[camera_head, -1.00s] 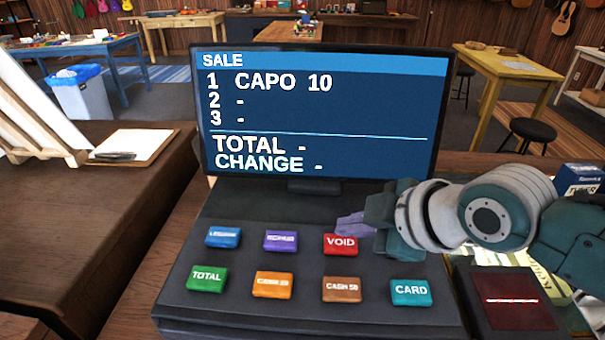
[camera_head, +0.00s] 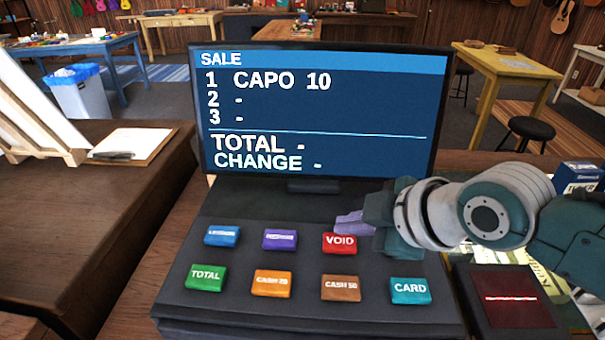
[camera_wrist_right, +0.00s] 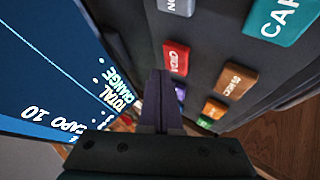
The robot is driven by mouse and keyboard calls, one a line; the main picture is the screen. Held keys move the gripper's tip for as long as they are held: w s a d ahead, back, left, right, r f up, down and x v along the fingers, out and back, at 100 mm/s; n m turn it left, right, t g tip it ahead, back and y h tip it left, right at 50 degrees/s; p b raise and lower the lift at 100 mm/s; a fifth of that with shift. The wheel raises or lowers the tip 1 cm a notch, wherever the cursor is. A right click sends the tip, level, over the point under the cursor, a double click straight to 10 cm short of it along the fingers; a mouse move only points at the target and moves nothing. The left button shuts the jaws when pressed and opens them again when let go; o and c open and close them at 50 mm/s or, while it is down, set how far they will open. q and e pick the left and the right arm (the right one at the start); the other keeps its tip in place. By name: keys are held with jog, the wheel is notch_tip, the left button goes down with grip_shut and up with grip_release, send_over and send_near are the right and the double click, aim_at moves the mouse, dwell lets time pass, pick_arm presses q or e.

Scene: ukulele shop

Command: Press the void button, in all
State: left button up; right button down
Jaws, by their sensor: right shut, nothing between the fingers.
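In the right wrist view the shut fingers (camera_wrist_right: 160,100) point toward the panel. The screen (camera_head: 320,115) reads SALE, 1 CAPO 10, with lines 2 and 3, TOTAL and CHANGE showing dashes. My left gripper is not in view.
Blue (camera_head: 222,236) and purple (camera_head: 280,240) buttons lie left of VOID. TOTAL (camera_head: 206,278), orange (camera_head: 272,283), brown CASH 50 (camera_head: 341,288) and CARD (camera_head: 410,291) buttons form the front row. A dark scanner pad (camera_head: 512,300) lies at right. A clipboard (camera_head: 135,147) lies at left.

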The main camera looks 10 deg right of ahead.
aim_at(347, 245)
jog(key=shift+f, duration=0.15)
jog(key=shift+f+b, duration=0.3)
jog(key=shift+b, duration=0.05)
jog(key=shift+f+b, duration=0.4)
jog(key=shift+f, duration=0.1)
dwell(0.8)
jog(key=shift+r+p, duration=0.9)
jog(key=shift+r, duration=0.15)
notch_tip(347, 245, up, 5)
jog(key=p, duration=0.5)
dwell(0.5)
